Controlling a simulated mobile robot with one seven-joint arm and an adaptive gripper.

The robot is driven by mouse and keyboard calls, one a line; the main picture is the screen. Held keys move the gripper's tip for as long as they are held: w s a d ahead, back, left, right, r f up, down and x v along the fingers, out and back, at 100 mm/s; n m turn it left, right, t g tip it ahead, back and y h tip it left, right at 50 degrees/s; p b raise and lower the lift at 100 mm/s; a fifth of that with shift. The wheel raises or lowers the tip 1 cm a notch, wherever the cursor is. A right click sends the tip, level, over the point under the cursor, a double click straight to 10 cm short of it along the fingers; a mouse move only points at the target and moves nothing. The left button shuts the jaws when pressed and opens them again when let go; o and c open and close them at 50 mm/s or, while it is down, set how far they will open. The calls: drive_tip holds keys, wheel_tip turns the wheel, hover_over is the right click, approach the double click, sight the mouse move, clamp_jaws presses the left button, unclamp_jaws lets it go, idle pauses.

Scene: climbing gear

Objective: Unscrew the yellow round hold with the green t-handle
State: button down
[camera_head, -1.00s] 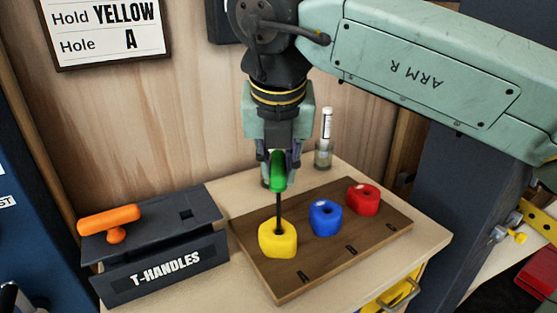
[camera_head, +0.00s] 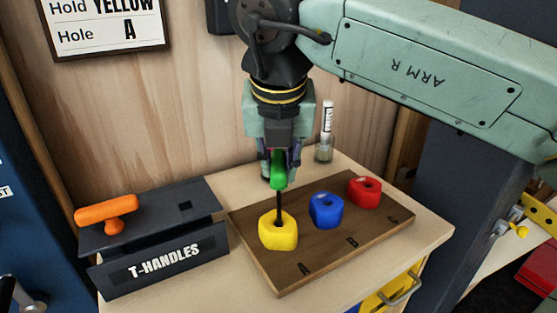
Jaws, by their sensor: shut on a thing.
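The yellow round hold (camera_head: 279,236) sits on the wooden board (camera_head: 265,262) at its left end, behind the letter A. The green t-handle (camera_head: 278,170) stands upright above it, with its dark shaft reaching down into the hold's centre hole. My gripper (camera_head: 279,158) points down from above and is shut on the green handle. The shaft's tip is hidden inside the hold, so I cannot tell how it is seated.
A blue hold (camera_head: 326,212) and a red hold (camera_head: 365,192) sit to the right on the board. At left, a dark T-HANDLES box (camera_head: 150,245) carries an orange t-handle (camera_head: 107,211). A wall sign (camera_head: 108,25) reads YELLOW, A.

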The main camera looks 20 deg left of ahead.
drive_tip(key=shift+f, duration=0.3)
drive_tip(key=n+y+p, duration=0.1)
drive_tip(key=n, duration=0.2)
drive_tip(key=n+g+y+p, duration=0.1)
drive_tip(key=n, duration=0.2)
drive_tip(key=shift+r+g, duration=0.2)
drive_tip(key=shift+g, duration=0.1)
drive_tip(key=n+g+p, duration=0.1)
drive_tip(key=n, duration=0.2)
drive_tip(key=shift+s+y, duration=0.1)
drive_tip(key=shift+y, duration=0.2)
drive_tip(key=shift+f+n, duration=0.2)
drive_tip(key=shift+n, duration=0.7)
drive_tip(key=shift+g+p, duration=0.3)
drive_tip(key=shift+p, duration=0.1)
